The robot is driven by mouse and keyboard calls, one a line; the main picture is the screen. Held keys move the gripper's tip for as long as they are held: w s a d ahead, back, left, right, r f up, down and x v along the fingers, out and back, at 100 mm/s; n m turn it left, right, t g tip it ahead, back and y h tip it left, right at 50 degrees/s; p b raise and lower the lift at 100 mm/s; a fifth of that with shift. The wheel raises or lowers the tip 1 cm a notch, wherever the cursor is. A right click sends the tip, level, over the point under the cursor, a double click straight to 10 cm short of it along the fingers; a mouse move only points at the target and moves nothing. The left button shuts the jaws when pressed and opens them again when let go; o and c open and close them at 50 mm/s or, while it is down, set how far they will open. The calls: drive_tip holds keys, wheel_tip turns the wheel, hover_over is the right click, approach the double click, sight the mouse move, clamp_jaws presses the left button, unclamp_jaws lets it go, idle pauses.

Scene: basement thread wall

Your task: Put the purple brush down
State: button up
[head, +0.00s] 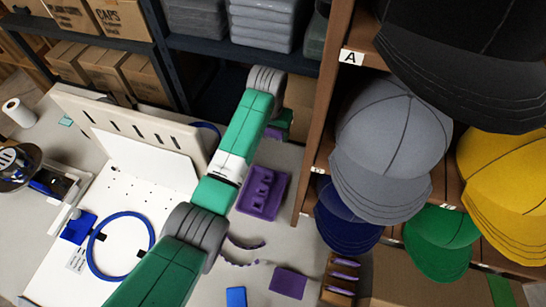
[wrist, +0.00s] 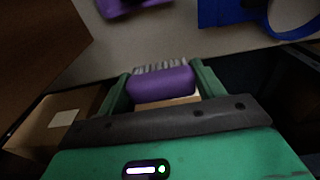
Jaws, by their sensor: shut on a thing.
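The purple brush (wrist: 162,84) with pale grey bristles is held between the two green fingers of my gripper (wrist: 163,76) in the wrist view. The bristles point toward the top of that picture. In the head view my gripper (head: 284,116) is mostly hidden behind my arm, near the table's back edge. A bit of purple (head: 273,133) shows beside it and looks like the brush. The brush seems held above the surface; I cannot tell whether it touches anything.
A purple tray (head: 276,196) with raised parts lies on the table (head: 222,272) below my gripper. A purple flat piece (head: 288,282) and a blue piece (head: 236,297) lie nearer. A white board with a blue hoop (head: 91,256) is left. A brown cap shelf (head: 318,135) stands close at right.

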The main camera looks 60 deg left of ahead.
sight(272, 155)
wheel_tip(272, 155, down, 10)
drive_tip(key=b, duration=0.4)
drive_tip(key=shift+d, duration=0.1)
drive_tip(key=shift+r, duration=0.1)
drive_tip(key=o, duration=1.1)
drive_tip(key=r+p, duration=0.1)
drive_tip(key=r, duration=0.3)
drive_tip(key=r+p, duration=0.2)
drive_tip(key=r, duration=0.2)
drive_tip(key=r+p, duration=0.1)
drive_tip(key=r, duration=0.3)
drive_tip(key=shift+s+d+p, duration=0.35)
drive_tip(key=shift+s+p, duration=0.05)
